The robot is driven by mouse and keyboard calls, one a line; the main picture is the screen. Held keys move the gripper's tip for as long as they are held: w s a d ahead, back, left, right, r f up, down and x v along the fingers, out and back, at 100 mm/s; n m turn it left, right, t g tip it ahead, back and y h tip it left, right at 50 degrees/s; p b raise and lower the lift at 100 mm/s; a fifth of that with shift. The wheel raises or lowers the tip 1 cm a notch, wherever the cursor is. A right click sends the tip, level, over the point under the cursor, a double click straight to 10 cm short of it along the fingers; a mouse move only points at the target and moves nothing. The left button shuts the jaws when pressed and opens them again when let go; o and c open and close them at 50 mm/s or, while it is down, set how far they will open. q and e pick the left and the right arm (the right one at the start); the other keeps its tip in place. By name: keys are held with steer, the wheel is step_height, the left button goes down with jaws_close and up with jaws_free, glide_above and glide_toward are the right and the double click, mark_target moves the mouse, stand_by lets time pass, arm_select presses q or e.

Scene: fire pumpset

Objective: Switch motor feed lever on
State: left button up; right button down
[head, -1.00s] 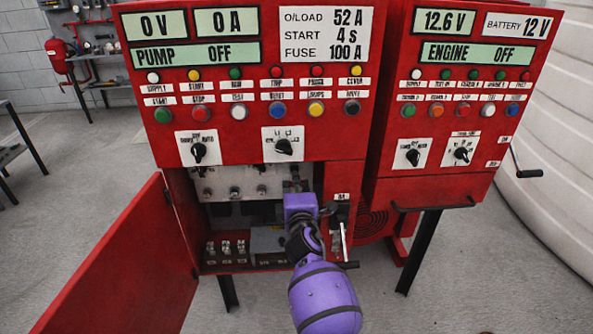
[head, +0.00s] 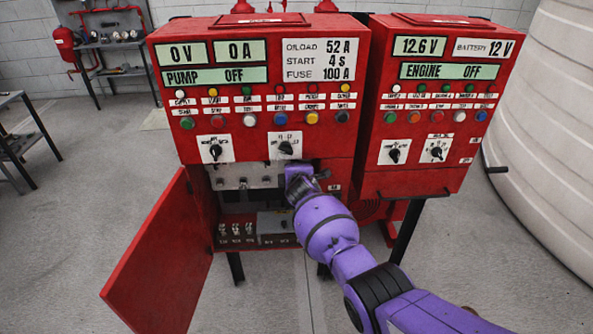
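The red pump control panel (head: 262,100) stands at the centre, with displays reading 0 V, 0 A and PUMP OFF. Its lower compartment is open, and the red door (head: 160,255) hangs open to the left. My purple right arm comes in from the lower right. My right gripper (head: 298,172) is at the upper right of the open compartment, just below a black rotary knob (head: 286,147). Its fingers are small and partly hidden, so I cannot tell whether they are open or touching anything. The motor feed lever cannot be made out; my arm covers the compartment's right side. My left gripper is not in view.
The engine panel (head: 432,110) stands close on the right, with black legs below. A large pale tank (head: 550,120) fills the right edge. Dark shelving (head: 110,55) stands at the back left.

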steer(key=shift+s+f, duration=0.2)
steer(key=shift+f, duration=0.3)
steer(key=shift+s+f, duration=0.15)
steer(key=shift+f, duration=0.3)
steer(key=c, duration=1.8)
jaws_free()
steer(key=shift+o, duration=0.4)
steer(key=shift+w+r, duration=0.3)
steer(key=shift+r, duration=0.45)
steer(key=v, duration=1.2)
steer(key=shift+f, duration=0.1)
